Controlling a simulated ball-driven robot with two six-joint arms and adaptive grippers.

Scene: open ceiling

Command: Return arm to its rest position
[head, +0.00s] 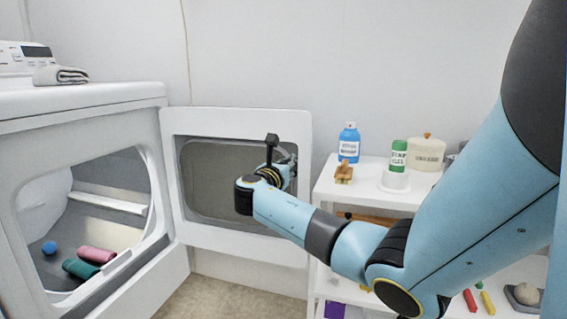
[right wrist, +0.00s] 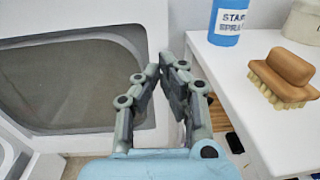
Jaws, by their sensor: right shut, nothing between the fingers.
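My right arm reaches in from the right of the head view, bent at the elbow. Its gripper (head: 288,160) is in front of the open dryer door (head: 240,242), and the wrist hides part of the door window. In the right wrist view the gripper's fingers (right wrist: 160,72) are together with nothing between them. They show between the door window (right wrist: 75,85) on the left and a white shelf edge on the right. Whether the gripper touches the door, I cannot tell. My left gripper is not in view.
The dryer (head: 80,110) stands open at left, with rolled cloths (head: 97,254) and a blue ball (head: 49,248) inside. A white shelf unit (head: 325,190) at right holds a blue spray bottle (head: 349,142), a brush (right wrist: 283,78), a green-and-white container (head: 398,158) and a lidded canister (head: 427,153).

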